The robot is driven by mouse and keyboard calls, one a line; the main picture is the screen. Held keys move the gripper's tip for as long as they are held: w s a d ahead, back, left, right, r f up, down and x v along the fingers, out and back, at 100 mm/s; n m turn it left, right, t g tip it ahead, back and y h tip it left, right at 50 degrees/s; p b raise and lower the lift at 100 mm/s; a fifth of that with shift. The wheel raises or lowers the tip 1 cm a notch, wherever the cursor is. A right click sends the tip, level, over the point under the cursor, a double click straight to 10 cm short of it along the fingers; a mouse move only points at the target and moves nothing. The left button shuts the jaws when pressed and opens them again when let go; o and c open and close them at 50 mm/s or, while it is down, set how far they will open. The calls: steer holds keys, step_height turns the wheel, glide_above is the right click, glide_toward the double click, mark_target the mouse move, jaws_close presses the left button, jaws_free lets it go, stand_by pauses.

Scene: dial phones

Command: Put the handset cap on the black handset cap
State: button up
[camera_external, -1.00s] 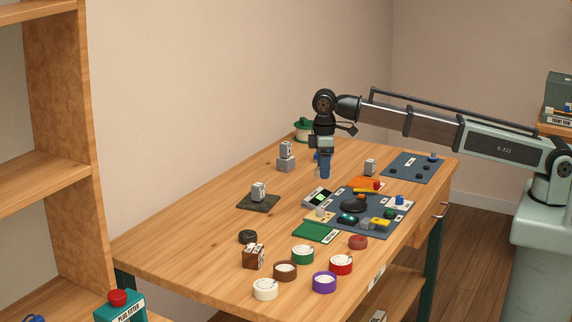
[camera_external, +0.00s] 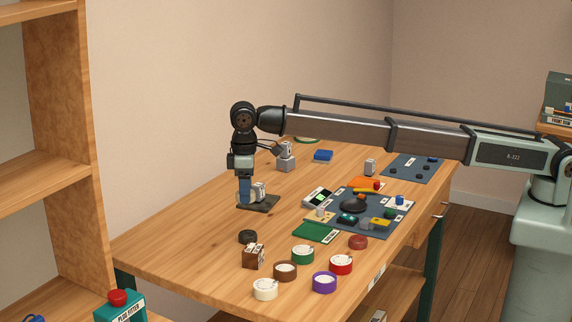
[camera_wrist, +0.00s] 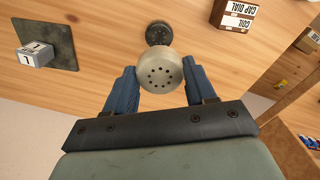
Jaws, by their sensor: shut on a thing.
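The handset cap (camera_wrist: 160,73) is a pale round disc with several small holes. In the wrist view my gripper (camera_wrist: 158,66) is shut on it, with a blue finger on each side. The black handset cap (camera_wrist: 158,31) lies on the bench beyond it, partly hidden behind the held cap. In the external view the black cap (camera_external: 248,237) sits near the bench's left front. My gripper (camera_external: 245,203) is above and behind it in the picture, beside the dark plate; the held cap cannot be made out there.
A dark plate (camera_external: 268,206) carries a pale numbered block (camera_external: 258,191) close to my gripper. A brown labelled box (camera_external: 253,257) stands just in front of the black cap. Several coloured tape rolls lie further right. A mat (camera_external: 375,224) with phone parts fills the middle right.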

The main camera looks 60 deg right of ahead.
mark_target(248, 233)
steer(key=shift+m, duration=0.6)
steer(key=shift+d+f, duration=0.1)
steer(key=shift+f, duration=4.9)
steer(key=shift+f, duration=0.1)
steer(key=o, duration=1)
step_height(248, 233, up, 12)
steer(key=shift+r, duration=0.1)
